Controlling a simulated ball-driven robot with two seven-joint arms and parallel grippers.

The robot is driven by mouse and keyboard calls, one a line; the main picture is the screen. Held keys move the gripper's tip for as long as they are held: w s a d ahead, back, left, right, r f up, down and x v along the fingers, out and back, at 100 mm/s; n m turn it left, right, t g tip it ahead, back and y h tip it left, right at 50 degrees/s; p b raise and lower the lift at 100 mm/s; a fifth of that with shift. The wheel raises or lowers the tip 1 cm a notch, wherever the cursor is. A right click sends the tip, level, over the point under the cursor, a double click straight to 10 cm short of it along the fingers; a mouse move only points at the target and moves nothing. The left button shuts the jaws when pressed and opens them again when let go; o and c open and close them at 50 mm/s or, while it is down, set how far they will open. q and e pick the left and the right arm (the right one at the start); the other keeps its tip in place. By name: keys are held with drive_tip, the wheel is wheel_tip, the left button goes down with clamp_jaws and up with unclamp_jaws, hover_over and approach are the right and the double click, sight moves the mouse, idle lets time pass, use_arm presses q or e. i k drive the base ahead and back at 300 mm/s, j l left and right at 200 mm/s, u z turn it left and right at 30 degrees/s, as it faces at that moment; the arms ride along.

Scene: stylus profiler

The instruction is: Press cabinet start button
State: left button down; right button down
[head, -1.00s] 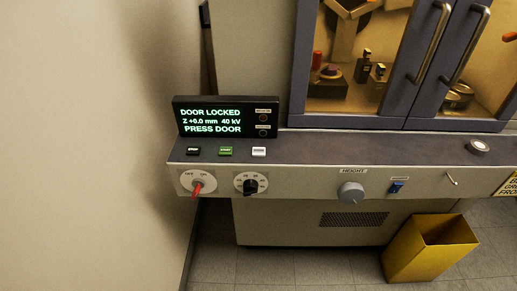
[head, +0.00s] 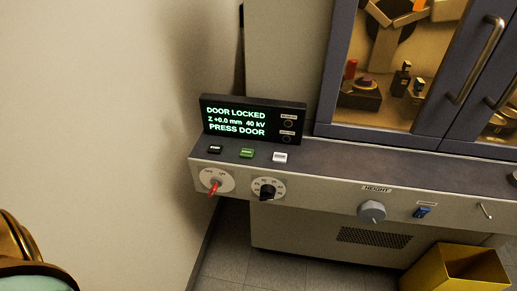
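The green start button (head: 247,153) sits on the cabinet's front ledge. A black button (head: 215,149) is to its left and a white button (head: 280,157) to its right. The display (head: 252,120) behind them reads "DOOR LOCKED", "Z +0.0 mm 40 kV" and "PRESS DOOR". The cabinet doors (head: 333,70) look shut. Neither of my grippers is in view. A gold and pale green rounded part, probably mine, shows at the lower left corner, well apart from the buttons.
Below the buttons are a red-handled switch (head: 215,187), a black dial (head: 266,190), a grey height knob (head: 371,211) and a blue switch (head: 422,212). A yellow bin (head: 455,272) stands on the floor at lower right. The left wall (head: 90,120) is close to the cabinet's end.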

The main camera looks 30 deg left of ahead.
sight(244, 153)
drive_tip(key=i+l, duration=0.8)
drive_tip(key=l, duration=0.25)
drive_tip(key=u, duration=1.3)
